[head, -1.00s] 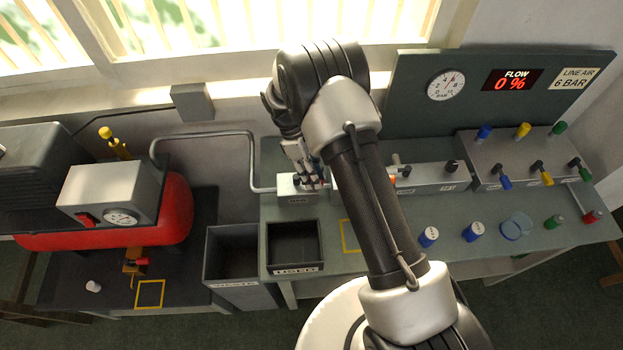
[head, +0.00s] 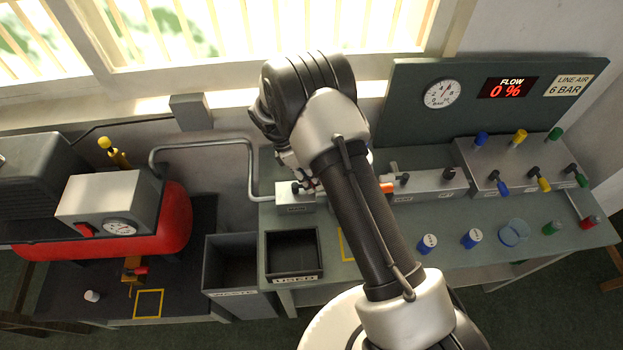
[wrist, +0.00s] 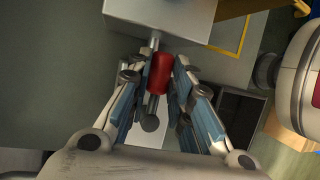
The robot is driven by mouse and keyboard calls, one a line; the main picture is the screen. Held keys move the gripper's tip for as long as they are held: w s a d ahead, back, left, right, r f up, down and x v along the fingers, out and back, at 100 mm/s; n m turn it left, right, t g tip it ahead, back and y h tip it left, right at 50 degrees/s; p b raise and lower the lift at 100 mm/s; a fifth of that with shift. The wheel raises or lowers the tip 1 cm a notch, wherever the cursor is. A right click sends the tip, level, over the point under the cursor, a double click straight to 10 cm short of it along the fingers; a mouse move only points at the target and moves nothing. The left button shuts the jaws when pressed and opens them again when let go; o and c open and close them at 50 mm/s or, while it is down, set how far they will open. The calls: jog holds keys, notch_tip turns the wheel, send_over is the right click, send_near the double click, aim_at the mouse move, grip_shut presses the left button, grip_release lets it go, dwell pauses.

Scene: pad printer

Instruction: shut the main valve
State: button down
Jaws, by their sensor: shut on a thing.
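The main valve block (head: 294,203) is a small grey box with a front label at the end of the bent pipe; a dark knob shows on its top. My gripper (head: 312,187) is at the block's right side, mostly hidden behind my arm in the head view. In the wrist view, my gripper (wrist: 160,85) is shut on the red handle (wrist: 160,74), with one blue-grey finger on each side. A metal rod and dark round knob (wrist: 150,123) line up with the handle over a pale block (wrist: 153,135).
An open black bin (head: 293,276) and a taller waste bin (head: 228,290) stand in front.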

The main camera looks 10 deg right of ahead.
jog(key=shift+w, duration=0.1)
jog(key=c, duration=1.4)
grip_release()
jog(key=shift+c, duration=0.2)
jog(key=v, duration=1.2)
jog(key=shift+r, duration=0.15)
